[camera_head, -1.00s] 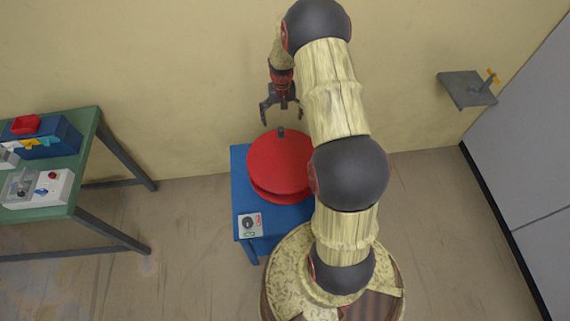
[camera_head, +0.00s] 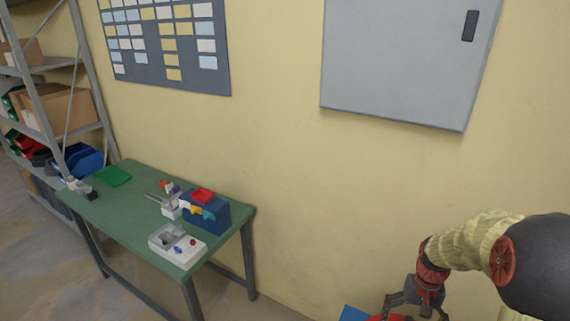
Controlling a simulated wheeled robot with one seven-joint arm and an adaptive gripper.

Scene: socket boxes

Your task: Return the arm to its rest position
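My arm shows at the lower right, with my gripper (camera_head: 417,305) pointing down near the bottom edge. Its fingers are spread apart and I see nothing between them, though the tips are partly cut off by the frame. A red round object (camera_head: 388,317) on a blue stand (camera_head: 354,314) shows just below and left of the gripper, mostly out of view.
A grey cabinet (camera_head: 395,60) hangs on the wall. Floor between table and arm is partly visible.

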